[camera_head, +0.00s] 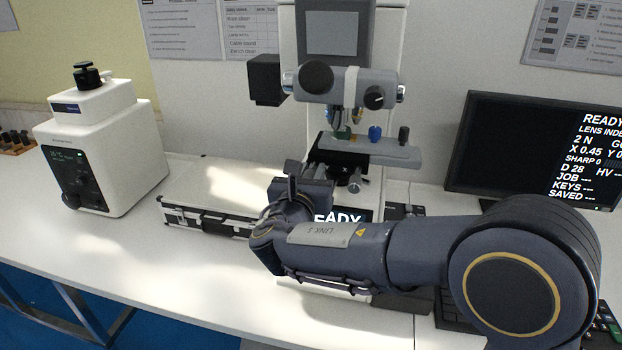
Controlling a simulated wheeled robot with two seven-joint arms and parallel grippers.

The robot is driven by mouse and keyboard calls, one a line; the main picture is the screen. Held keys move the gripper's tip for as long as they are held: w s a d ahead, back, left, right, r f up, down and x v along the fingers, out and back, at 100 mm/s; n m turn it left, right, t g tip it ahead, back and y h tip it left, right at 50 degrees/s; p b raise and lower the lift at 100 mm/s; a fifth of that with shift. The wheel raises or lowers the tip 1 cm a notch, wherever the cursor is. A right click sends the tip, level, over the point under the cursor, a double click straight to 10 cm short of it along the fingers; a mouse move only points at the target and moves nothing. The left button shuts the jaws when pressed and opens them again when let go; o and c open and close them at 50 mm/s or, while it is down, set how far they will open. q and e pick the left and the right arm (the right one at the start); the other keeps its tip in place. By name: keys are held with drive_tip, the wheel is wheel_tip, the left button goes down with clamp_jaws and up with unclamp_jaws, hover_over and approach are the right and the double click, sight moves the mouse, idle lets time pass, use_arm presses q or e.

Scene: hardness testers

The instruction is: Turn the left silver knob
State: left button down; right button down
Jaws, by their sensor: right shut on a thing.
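The hardness tester (384,32) stands upright against the back wall, with a grey stage (385,150) below its lens head. A small silver knob (355,184) shows under the stage, just right of my right gripper. My right gripper (304,184) is at the left underside of the stage, its arm coming in from the right. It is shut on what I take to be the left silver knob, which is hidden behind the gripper. My left gripper is out of view.
A flat silver case (212,192) lies left of the tester, close to my right gripper. A white bench device (110,150) stands at far left. A monitor (505,150) stands at right. The white table (120,255) is clear at front left.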

drive_tip(key=m+b, duration=0.2)
drive_tip(key=b, duration=0.1)
drive_tip(key=m+b, duration=0.6)
drive_tip(key=b, duration=0.1)
drive_tip(key=shift+f, duration=0.3)
drive_tip(key=m+b, duration=0.8)
drive_tip(key=shift+a+b, duration=0.1)
drive_tip(key=shift+b, duration=0.25)
drive_tip(key=m+b, duration=0.3)
drive_tip(key=m, duration=0.1)
drive_tip(key=shift+m+b, duration=0.3)
drive_tip(key=shift+b, duration=0.1)
drive_tip(key=m+b, duration=0.2)
drive_tip(key=m, duration=0.1)
drive_tip(key=shift+r+m+b, duration=0.1)
drive_tip(key=shift+m+b, duration=0.3)
drive_tip(key=m+b, duration=0.2)
drive_tip(key=m, duration=0.2)
drive_tip(key=shift+b, duration=0.4)
drive_tip(key=m+b, duration=0.2)
drive_tip(key=m, duration=0.3)
drive_tip(key=m+b, duration=0.2)
drive_tip(key=m, duration=0.2)
drive_tip(key=shift+r, duration=0.1)
drive_tip(key=shift+m+b, duration=0.65)
drive_tip(key=shift+m, duration=1.35)
